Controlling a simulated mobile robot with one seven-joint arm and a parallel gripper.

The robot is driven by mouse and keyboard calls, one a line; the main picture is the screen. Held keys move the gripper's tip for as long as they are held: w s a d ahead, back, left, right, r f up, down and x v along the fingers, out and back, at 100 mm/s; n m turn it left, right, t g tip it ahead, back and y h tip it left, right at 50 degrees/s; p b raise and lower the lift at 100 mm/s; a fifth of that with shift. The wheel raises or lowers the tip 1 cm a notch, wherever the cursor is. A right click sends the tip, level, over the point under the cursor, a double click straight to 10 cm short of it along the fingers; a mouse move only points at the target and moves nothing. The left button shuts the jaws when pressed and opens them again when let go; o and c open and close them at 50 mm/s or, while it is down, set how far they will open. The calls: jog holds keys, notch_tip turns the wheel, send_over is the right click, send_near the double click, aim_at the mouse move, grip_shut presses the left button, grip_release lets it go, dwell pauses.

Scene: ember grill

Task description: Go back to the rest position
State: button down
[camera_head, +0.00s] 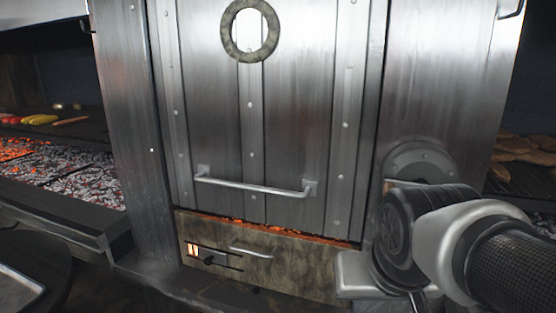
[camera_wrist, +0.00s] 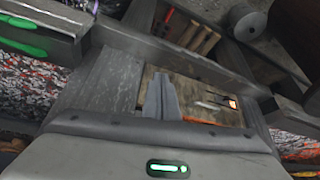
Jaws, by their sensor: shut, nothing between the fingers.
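My gripper (camera_wrist: 162,98) shows in the wrist view with its two grey fingers together and nothing between them. In the head view my arm comes in from the right, and its wrist is in front of the lower right of the steel oven. The fingers are mostly hidden there. The oven's steel door (camera_head: 225,130) is down over the opening, with a horizontal bar handle (camera_head: 255,188) near its bottom. An orange glow shows in the gap under the door. My fingers appear apart from the handle.
Below the door is a mottled drawer front (camera_head: 220,262) with a small handle and slider. A bed of glowing coals (camera_head: 70,175) lies at left, with a rack of food (camera_head: 45,120) above it. More food (camera_head: 525,150) sits on a grill at right.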

jog(key=s+r+p, duration=0.2)
jog(key=r+p, duration=0.8)
jog(key=r, duration=0.1)
jog(key=s+r+p, duration=0.2)
jog(key=r+p, duration=0.8)
jog(key=shift+r+n, duration=0.3)
jog(key=shift+r, duration=0.05)
jog(key=shift+d, duration=0.1)
